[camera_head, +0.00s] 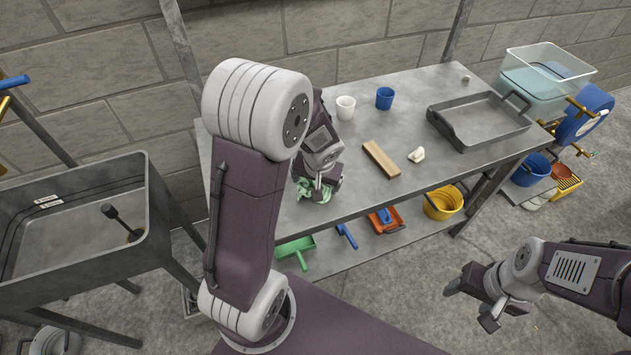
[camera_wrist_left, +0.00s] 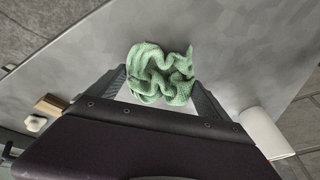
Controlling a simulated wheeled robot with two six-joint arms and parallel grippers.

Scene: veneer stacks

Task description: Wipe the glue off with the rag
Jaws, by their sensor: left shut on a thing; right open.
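A crumpled green rag (camera_head: 312,191) is at the left part of the grey metal table (camera_head: 410,95). My left gripper (camera_head: 318,190) is shut on the rag and points down at the tabletop. In the left wrist view the rag (camera_wrist_left: 160,74) sits between the two fingertips, against the grey surface. I cannot tell whether it touches the table. No glue can be made out in either view. My right gripper (camera_head: 467,302) is open and empty, low at the right, over the floor in front of the table.
A wooden block (camera_head: 381,158) and a small off-white lump (camera_head: 416,155) lie right of the left gripper. A white cup (camera_head: 345,108) and a blue cup (camera_head: 384,98) stand behind. A grey tray (camera_head: 480,120) takes the right end. The table's front middle is clear.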

